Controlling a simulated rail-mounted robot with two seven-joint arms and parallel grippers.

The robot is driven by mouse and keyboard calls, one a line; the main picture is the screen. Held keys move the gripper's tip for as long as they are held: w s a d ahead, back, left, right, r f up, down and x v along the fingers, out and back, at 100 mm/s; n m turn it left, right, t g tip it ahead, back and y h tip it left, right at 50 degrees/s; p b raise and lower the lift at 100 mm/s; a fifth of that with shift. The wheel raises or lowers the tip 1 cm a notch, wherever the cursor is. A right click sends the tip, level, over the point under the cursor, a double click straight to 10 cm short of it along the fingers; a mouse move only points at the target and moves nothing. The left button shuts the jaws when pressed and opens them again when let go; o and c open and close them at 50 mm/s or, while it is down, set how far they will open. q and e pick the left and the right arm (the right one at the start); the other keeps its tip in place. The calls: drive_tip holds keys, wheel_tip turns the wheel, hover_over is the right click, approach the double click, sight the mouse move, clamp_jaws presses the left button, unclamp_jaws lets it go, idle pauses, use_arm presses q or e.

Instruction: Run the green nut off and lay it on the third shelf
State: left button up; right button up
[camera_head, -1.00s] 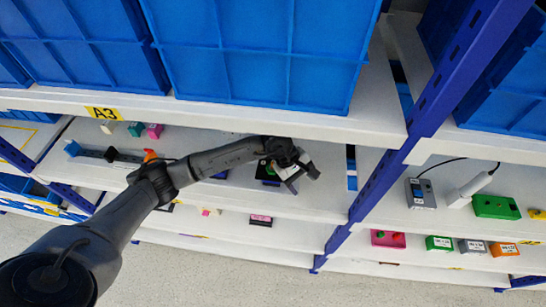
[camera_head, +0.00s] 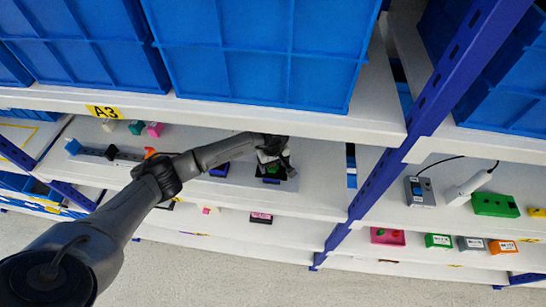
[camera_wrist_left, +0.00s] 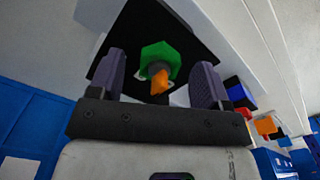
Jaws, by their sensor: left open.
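A green hex nut (camera_wrist_left: 160,60) with an orange pointed tip (camera_wrist_left: 159,84) on a grey stem stands on a black block (camera_wrist_left: 168,22) in the left wrist view. My left gripper (camera_wrist_left: 158,78) is open. Its two ribbed fingers stand on either side of the nut, with a gap showing on both sides. In the head view my left gripper (camera_head: 277,163) is at the black block (camera_head: 271,179) on the shelf (camera_head: 315,195) under the A3 board, and largely covers the nut. My right gripper is not in view.
Large blue bins (camera_head: 260,50) fill the shelf above. A blue post (camera_head: 405,150) stands to the right. Coloured blocks (camera_head: 152,129) lie on the shelf to the left. Lower boards hold a pink-labelled block (camera_head: 261,218) and a pink box (camera_head: 387,236), with bare room between.

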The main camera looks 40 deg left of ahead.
use_arm(q)
drive_tip(key=shift+f, duration=0.4)
drive_tip(key=c, duration=1)
drive_tip(key=n, duration=0.6)
drive_tip(key=shift+w+r+p, duration=0.1)
drive_tip(key=shift+p, duration=0.25)
drive_tip(key=n, duration=0.3)
drive_tip(key=shift+n+p, duration=0.3)
drive_tip(key=shift+n, duration=0.1)
drive_tip(key=shift+w+n, duration=0.1)
drive_tip(key=shift+n, duration=1)
